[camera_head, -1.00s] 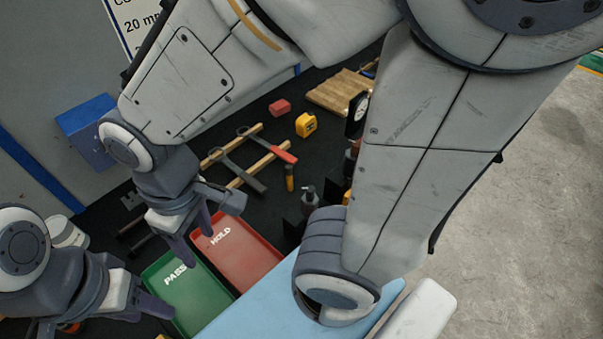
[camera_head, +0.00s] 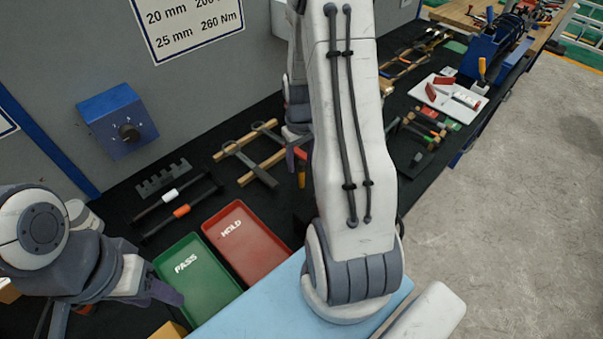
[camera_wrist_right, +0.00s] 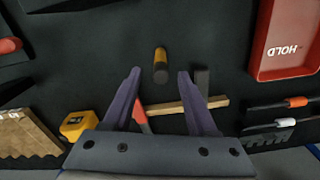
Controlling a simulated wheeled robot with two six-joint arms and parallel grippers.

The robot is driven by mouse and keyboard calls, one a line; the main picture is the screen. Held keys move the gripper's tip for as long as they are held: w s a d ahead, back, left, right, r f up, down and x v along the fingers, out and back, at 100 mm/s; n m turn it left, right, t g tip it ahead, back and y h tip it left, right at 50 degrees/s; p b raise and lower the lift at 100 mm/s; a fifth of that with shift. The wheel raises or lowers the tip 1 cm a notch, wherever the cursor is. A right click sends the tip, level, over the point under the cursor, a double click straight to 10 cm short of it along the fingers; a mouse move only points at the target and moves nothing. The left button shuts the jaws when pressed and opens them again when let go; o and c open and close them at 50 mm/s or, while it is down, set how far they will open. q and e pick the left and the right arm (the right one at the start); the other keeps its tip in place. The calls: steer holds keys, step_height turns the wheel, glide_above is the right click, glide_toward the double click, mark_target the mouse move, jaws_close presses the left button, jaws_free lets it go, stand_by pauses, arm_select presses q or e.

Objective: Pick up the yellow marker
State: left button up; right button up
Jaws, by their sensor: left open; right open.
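The yellow marker (camera_wrist_right: 160,66), yellow with dark ends, lies on the black mat in the right wrist view. It appears between the fingertips of my right gripper (camera_wrist_right: 159,73), which is open and empty. The height of the fingers above it is hard to judge. In the head view, an orange-yellow bit of the marker (camera_head: 301,180) shows beside my right gripper (camera_head: 295,158), which is largely hidden behind my right arm. My left gripper (camera_head: 160,291) is open and empty at the lower left, near the green tray.
A green PASS tray (camera_head: 199,285) and a red HOLD tray (camera_head: 258,252) lie left of the marker. A yellow tape measure (camera_wrist_right: 76,124) is at lower left in the wrist view.

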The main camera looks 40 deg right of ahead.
mark_target(302, 176)
steer(key=f, duration=0.1)
steer(key=f+p, duration=0.1)
steer(key=f, duration=0.3)
steer(key=shift+s+f+p, duration=0.15)
steer(key=shift+s+p, duration=0.15)
steer(key=shift+p, duration=0.1)
steer(key=shift+f, duration=0.45)
jaws_close()
